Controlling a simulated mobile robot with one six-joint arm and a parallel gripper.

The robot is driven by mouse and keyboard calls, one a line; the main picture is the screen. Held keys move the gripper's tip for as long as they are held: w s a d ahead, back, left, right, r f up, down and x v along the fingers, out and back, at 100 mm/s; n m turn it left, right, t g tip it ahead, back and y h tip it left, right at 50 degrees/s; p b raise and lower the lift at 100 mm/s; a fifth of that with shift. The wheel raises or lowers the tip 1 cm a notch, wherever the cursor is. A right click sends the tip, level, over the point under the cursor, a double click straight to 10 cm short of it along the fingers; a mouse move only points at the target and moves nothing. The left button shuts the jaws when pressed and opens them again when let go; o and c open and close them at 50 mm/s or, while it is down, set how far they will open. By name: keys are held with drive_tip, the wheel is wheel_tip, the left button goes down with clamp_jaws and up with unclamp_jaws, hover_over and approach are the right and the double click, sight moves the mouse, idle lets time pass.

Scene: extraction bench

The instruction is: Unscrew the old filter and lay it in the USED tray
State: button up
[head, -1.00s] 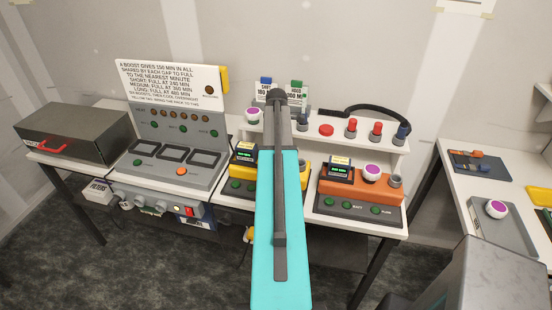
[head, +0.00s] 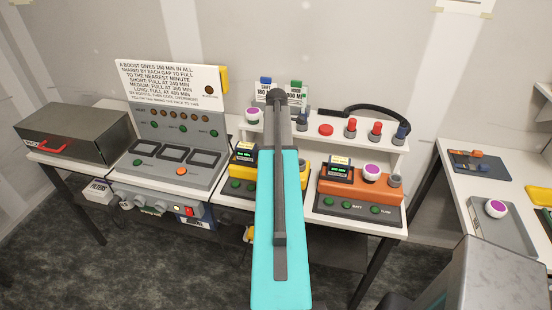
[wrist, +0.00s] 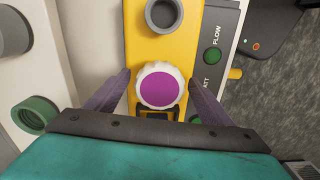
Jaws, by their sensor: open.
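A white, ridged filter (wrist: 160,86) with a purple top sits on the yellow unit (wrist: 144,46) in the wrist view. My gripper (wrist: 160,78) is open, with one finger on each side of the filter and a small gap visible at each. In the head view my arm hides this filter and part of the yellow unit (head: 243,170). A grey tray (head: 484,232) on the right table holds another purple-topped filter (head: 495,208). I cannot read any USED label on it.
An orange unit (head: 345,188) with its own purple-topped filter (head: 371,172) stands right of my arm. Another purple-topped filter (head: 253,115) is on the shelf. A grey socket (wrist: 163,14) rises from the yellow unit beside the filter. A FILTERS box (head: 98,190) hangs at left.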

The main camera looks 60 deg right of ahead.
drive_tip(key=m, duration=1.1)
drive_tip(key=shift+p, duration=0.35)
drive_tip(key=m, duration=0.3)
drive_tip(key=shift+m, duration=0.4)
drive_tip(key=m, duration=0.5)
drive_tip(key=shift+m, duration=0.4)
drive_tip(key=shift+m+p, duration=0.35)
drive_tip(key=shift+m, duration=2.35)
